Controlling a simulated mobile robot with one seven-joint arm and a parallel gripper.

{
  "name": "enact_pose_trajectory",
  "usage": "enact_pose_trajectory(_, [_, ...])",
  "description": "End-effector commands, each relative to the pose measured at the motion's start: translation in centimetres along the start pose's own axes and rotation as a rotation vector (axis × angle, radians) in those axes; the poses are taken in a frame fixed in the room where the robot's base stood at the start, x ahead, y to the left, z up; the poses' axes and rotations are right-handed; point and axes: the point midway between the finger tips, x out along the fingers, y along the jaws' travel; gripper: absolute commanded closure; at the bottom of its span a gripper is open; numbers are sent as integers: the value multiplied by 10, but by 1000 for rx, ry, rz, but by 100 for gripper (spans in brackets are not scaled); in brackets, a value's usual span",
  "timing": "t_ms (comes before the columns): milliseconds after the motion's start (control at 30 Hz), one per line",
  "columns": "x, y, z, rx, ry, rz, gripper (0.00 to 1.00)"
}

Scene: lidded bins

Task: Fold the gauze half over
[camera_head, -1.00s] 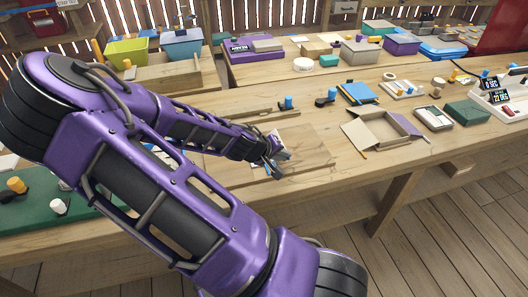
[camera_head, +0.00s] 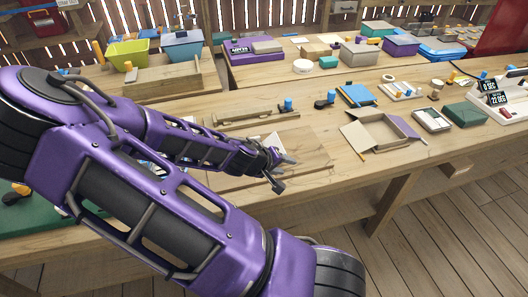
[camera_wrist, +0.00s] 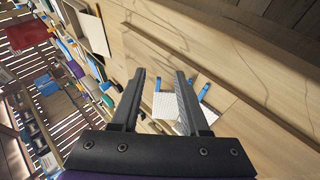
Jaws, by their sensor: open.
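The white gauze (camera_wrist: 165,106) shows between and behind my fingers in the wrist view. It has a faint grid texture, and part of it is hidden by the right finger. Slim blue pieces (camera_wrist: 204,92) stand out at its far side; I cannot tell whether they touch it. In the head view a pale sheet (camera_head: 270,141), probably the gauze, shows just behind my gripper (camera_head: 284,172), mostly covered by the wrist. My gripper is open over the wooden board (camera_head: 315,150), its fingers apart (camera_wrist: 160,74) with nothing visibly held. Whether the fingers touch the gauze is unclear.
A wooden rack with a blue-topped piece (camera_head: 288,104) stands behind the board. An open cardboard box (camera_head: 350,130) sits to the right, with a blue pad (camera_head: 358,94) behind it. A green mat (camera_head: 50,220) lies at left. The bench's front edge is close.

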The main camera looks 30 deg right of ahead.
Motion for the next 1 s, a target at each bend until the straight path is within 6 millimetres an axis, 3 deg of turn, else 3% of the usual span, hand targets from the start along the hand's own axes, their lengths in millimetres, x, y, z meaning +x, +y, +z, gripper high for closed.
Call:
enact_pose_trajectory(467, [-7, 1, 6, 1, 0, 0, 55])
enact_pose_trajectory(833, [-40, 23, 21, 3, 2, -1, 55])
enact_pose_trajectory(1000, [-44, 27, 24, 2, 1, 0, 55])
